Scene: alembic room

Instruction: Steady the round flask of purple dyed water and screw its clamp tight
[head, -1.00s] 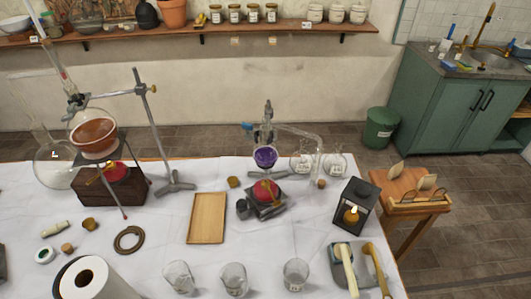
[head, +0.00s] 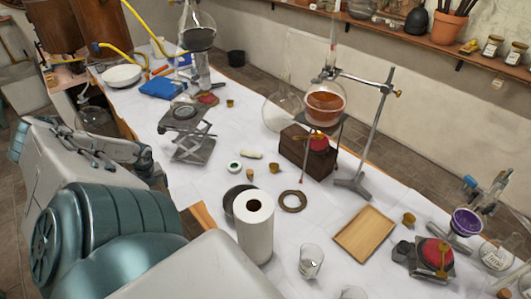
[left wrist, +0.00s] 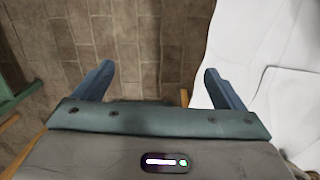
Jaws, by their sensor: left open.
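The round flask of purple dyed water (head: 466,222) is at the right edge of the head view, above a small burner with a red top (head: 436,252). Glass and metal fittings (head: 484,190) rise beside its neck. I cannot make out its clamp screw clearly. My left gripper (left wrist: 160,78) is open and empty in the left wrist view, with tiled floor and the edge of the white-covered table beyond it. It is far from the purple flask. My right gripper is not in view.
A round flask of orange liquid (head: 325,106) stands over a wooden box, beside a metal stand (head: 372,140). A paper roll (head: 254,226), a wooden tray (head: 365,233), a ring (head: 292,201) and a beaker (head: 311,261) stand on the table. A lab jack (head: 187,135) is farther left.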

